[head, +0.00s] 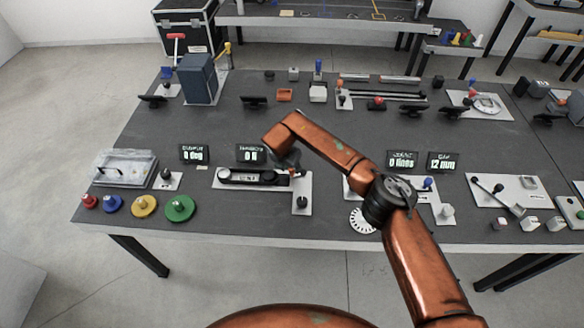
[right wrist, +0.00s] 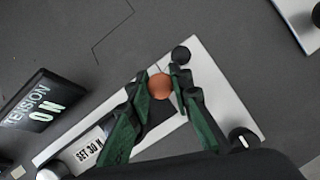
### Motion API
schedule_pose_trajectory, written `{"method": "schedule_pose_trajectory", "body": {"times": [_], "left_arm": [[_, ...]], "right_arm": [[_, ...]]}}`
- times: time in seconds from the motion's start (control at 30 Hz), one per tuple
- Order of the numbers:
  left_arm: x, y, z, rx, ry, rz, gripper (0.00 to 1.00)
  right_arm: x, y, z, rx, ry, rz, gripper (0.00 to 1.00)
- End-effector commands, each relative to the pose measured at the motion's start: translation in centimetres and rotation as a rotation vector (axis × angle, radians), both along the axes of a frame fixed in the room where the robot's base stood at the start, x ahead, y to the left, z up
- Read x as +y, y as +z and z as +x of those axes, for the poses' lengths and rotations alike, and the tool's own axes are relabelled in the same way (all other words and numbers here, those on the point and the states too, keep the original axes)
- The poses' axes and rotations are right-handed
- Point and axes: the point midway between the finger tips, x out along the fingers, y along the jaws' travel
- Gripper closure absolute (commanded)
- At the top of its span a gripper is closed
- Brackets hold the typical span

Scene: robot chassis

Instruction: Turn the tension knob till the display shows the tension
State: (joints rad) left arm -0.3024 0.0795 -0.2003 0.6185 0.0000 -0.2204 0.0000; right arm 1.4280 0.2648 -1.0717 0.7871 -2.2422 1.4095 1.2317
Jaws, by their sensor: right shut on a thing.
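The tension display (head: 251,153) is a small dark screen behind a white-based device (head: 218,183); it reads 0 N. In the right wrist view the display (right wrist: 40,108) also shows 0 N. A label on the device reads "SET 30 N" (right wrist: 90,151). A round copper-coloured knob (right wrist: 159,87) sits between the green-padded fingers of my right gripper (right wrist: 163,92), which is shut on it. In the head view my right gripper (head: 291,163) is over the right end of the device, and my arm partly hides it. My left gripper is out of view.
A black ball (right wrist: 181,55) stands on the plate just beyond the fingers. A black-knobbed lever (head: 302,202) is close by at the front right. Another display (head: 194,153) reads 0 deg. Coloured knobs (head: 180,208) stand along the front left edge.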

Motion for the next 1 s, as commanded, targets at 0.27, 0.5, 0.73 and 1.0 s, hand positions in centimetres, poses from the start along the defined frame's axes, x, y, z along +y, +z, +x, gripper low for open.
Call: {"method": "schedule_pose_trajectory", "body": {"times": [0.27,0.5,0.73,1.0], "left_arm": [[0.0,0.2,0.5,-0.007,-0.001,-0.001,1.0],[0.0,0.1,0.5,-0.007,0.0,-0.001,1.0],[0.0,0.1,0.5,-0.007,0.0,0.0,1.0],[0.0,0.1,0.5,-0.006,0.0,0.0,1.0]], "right_arm": [[-0.8,0.1,0.1,0.003,-0.064,-0.001,1.0],[-1.4,-0.1,0.2,0.004,-0.07,-0.006,1.0],[-1.8,-0.1,0.3,0.003,-0.076,-0.009,1.0],[-1.9,-0.2,0.3,0.003,-0.077,-0.013,1.0]]}}
